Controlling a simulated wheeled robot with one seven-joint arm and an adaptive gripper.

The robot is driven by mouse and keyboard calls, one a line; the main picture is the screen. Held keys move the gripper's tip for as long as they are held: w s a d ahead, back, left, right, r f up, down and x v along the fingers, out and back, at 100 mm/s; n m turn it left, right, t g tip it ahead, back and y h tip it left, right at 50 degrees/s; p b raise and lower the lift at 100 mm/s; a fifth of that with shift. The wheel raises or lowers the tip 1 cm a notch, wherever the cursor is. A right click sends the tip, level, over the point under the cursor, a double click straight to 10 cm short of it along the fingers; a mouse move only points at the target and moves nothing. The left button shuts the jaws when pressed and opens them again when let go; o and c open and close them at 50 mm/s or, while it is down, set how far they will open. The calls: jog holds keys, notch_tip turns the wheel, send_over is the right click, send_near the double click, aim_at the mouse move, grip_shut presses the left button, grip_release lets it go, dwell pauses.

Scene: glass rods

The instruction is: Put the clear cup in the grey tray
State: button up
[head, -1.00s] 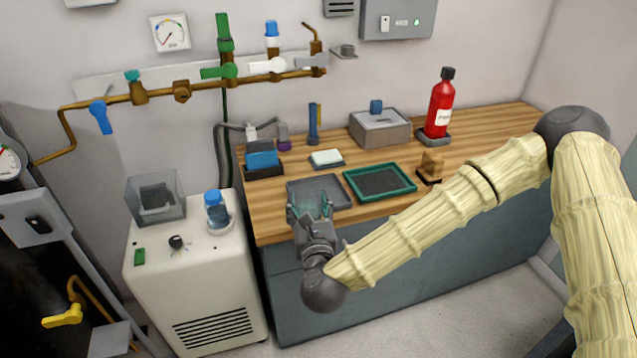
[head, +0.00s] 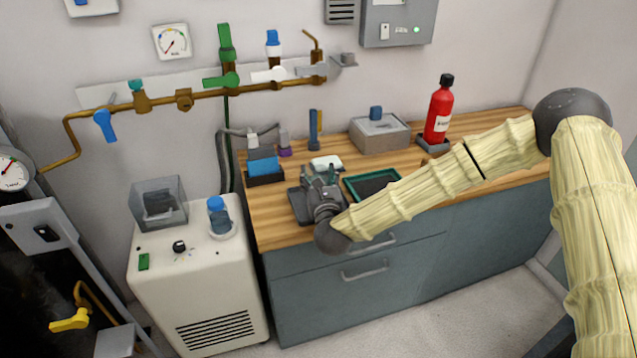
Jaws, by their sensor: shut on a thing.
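The grey tray (head: 298,205) lies on the wooden counter, left of a green-rimmed tray. My gripper (head: 321,178) is over the grey tray and covers much of it. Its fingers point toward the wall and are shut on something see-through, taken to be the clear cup. The cup itself is barely visible between the fingers. I cannot tell whether it touches the tray floor.
The green-rimmed tray (head: 372,186) is close on the right. Behind stand a white block on a dark base (head: 326,163), a blue item in a dark holder (head: 264,168) and a grey box (head: 380,134). A red bottle (head: 439,110) is at the back right.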

jog(key=shift+w+f, duration=0.15)
jog(key=shift+w, duration=0.2)
jog(key=shift+f+p, duration=0.45)
jog(key=shift+f, duration=1.2)
jog(key=shift+d, duration=0.1)
jog(key=shift+f, duration=0.15)
jog(key=o, duration=1.1)
jog(key=shift+s+r, duration=0.1)
jog(key=shift+r, duration=0.1)
jog(key=s, duration=0.4)
jog(key=s+d+b, duration=0.1)
jog(key=s, duration=0.3)
jog(key=s+b, duration=0.1)
jog(key=s, duration=0.2)
jog(key=shift+s+d, duration=0.35)
jog(key=shift+s, duration=0.05)
